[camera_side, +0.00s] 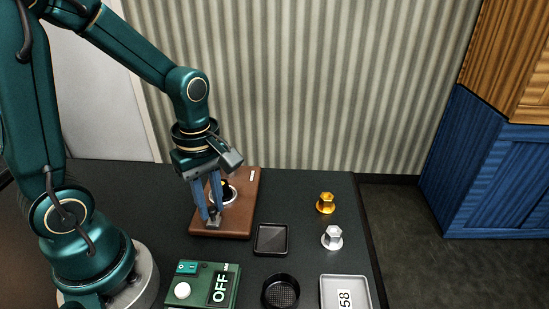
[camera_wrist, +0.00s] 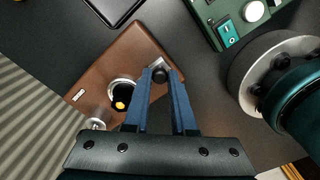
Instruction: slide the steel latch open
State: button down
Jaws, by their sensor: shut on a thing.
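The steel latch (camera_wrist: 155,64) is a small grey metal piece near one end of the brown board (camera_wrist: 125,55). In the side view, the latch (camera_side: 211,226) is at the board's (camera_side: 240,205) near end. My gripper (camera_side: 213,221) reaches down to it with two blue fingers. In the wrist view, my gripper's fingertips (camera_wrist: 160,76) are closed around a dark round knob at the latch. The fingers partly cover the latch, so its exact slide position is unclear.
A green control box (camera_side: 207,286) reading "OFF" stands in front of the board. A black square tray (camera_side: 271,240), a round black basket (camera_side: 281,291), a gold knob (camera_side: 326,203), a silver knob (camera_side: 332,237) and a grey tray (camera_side: 345,291) marked 58 are to the right.

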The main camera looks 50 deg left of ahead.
aim_at(211, 211)
jog(key=c, duration=0.7)
grip_release()
jog(key=shift+s+d, duration=0.15)
jog(key=shift+s, duration=0.05)
jog(key=shift+c, duration=0.2)
jog(key=shift+w, duration=0.1)
jog(key=shift+r, duration=2.5)
